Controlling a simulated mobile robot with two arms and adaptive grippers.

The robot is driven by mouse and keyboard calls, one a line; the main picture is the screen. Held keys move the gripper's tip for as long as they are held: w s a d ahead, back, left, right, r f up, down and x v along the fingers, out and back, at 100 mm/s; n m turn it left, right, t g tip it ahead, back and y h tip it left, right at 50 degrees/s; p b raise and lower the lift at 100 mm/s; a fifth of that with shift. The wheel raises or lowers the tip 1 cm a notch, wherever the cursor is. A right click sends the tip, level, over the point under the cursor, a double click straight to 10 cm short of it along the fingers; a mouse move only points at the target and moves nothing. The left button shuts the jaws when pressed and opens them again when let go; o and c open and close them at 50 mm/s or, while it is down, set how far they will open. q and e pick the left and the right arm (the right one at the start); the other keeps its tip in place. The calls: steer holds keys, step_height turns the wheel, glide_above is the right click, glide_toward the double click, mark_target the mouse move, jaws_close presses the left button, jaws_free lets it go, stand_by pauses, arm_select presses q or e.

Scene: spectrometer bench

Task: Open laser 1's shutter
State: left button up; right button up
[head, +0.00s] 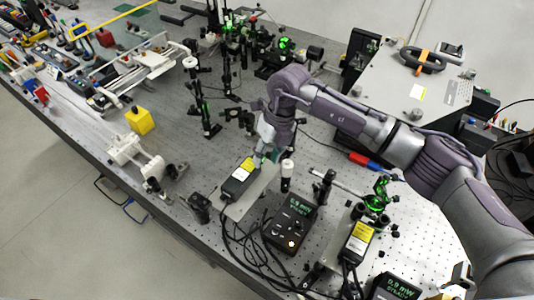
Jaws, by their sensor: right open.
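Two black laser boxes with yellow labels are on the optical bench. One laser box (237,187) sits left of centre on a grey plate, and the other (357,243) stands further right; I cannot read which is laser 1. My right gripper (262,157) reaches down from the right, open, with its fingertips just above or beside the far end of the left laser box. Whether it touches the box, and the shutter itself, I cannot make out. My left gripper is not in view.
A black controller (291,222) with a lit display stands right of the left laser, with cables trailing in front. Another controller (396,288) is at the bottom edge. A white post (287,174) stands close right of my gripper. A yellow block (140,120) is to the left.

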jaws_close()
steer(key=t+y+b, duration=0.1)
steer(key=b, duration=0.4)
steer(key=d+f+t+y+b, duration=0.1)
steer(key=y+b, duration=0.1)
steer(key=b, duration=0.3)
steer(key=s+f+t+y+b, duration=0.1)
steer(key=y+b, duration=0.1)
steer(key=b, duration=0.4)
steer(key=shift+s+d+f+n+t, duration=0.1)
steer(key=shift+d+f+n+t, duration=0.05)
steer(key=shift+d+n+t, duration=0.2)
steer(key=shift+r+y+b, duration=0.2)
steer(key=shift+y+b, duration=0.4)
steer(key=shift+b, duration=0.15)
jaws_free()
